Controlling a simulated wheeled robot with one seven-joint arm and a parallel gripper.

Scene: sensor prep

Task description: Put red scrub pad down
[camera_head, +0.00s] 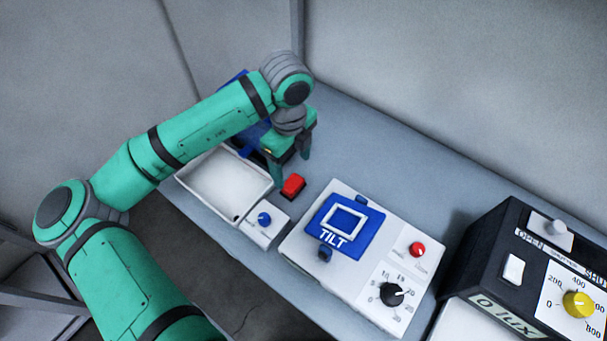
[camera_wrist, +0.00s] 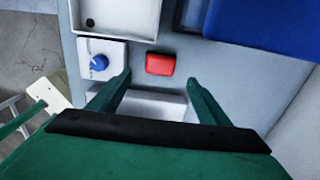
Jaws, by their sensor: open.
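The red scrub pad (camera_head: 293,184) lies on the grey bench top, between the white tray and the white tilt device. It also shows in the wrist view (camera_wrist: 160,65), just beyond the fingertips and between their lines. My gripper (camera_head: 290,172) is open above and behind the pad in the head view. In the wrist view my gripper (camera_wrist: 160,82) has its two green fingers spread wide, with nothing between them. The pad appears apart from both fingers.
A white tray (camera_head: 183,181) with a blue-knobbed box (camera_head: 264,219) stands left of the pad. The white tilt device (camera_head: 340,270) is close on the right. A black lux meter (camera_head: 490,240) stands farther right. A blue object (camera_wrist: 265,25) is near the pad. Bench behind the tilt device is clear.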

